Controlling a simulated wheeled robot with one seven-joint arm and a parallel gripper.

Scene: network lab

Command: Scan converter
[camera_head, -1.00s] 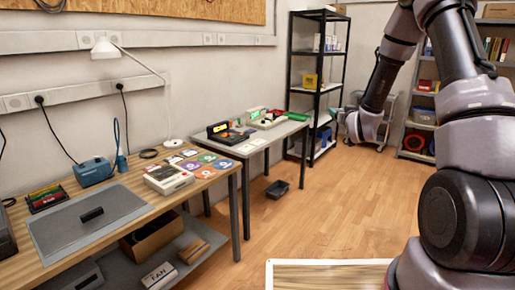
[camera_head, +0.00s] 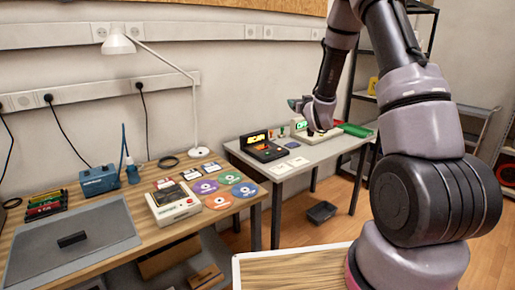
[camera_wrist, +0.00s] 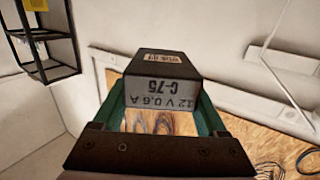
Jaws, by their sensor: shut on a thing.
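My gripper (camera_wrist: 160,112), with green fingers, is shut on the converter (camera_wrist: 165,66), a dark block with a grey label face reading "12 V 0.6 A" and "C-75" upside down. In the head view my gripper (camera_head: 293,104) is small, raised above the far grey table; the converter cannot be made out there. A black device with a lit yellow display (camera_head: 264,147) stands on that table below and left of my gripper. A pale device with a lit green display (camera_head: 301,127) stands just right of it, partly behind my arm.
The grey table (camera_head: 290,170) also holds a green tray (camera_head: 355,129). The nearer wooden table (camera_head: 150,236) carries a lamp (camera_head: 195,150), discs, a beige device (camera_head: 173,203), a blue box (camera_head: 98,180) and a grey mat (camera_head: 105,222). A dark bin (camera_head: 321,212) is on the floor.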

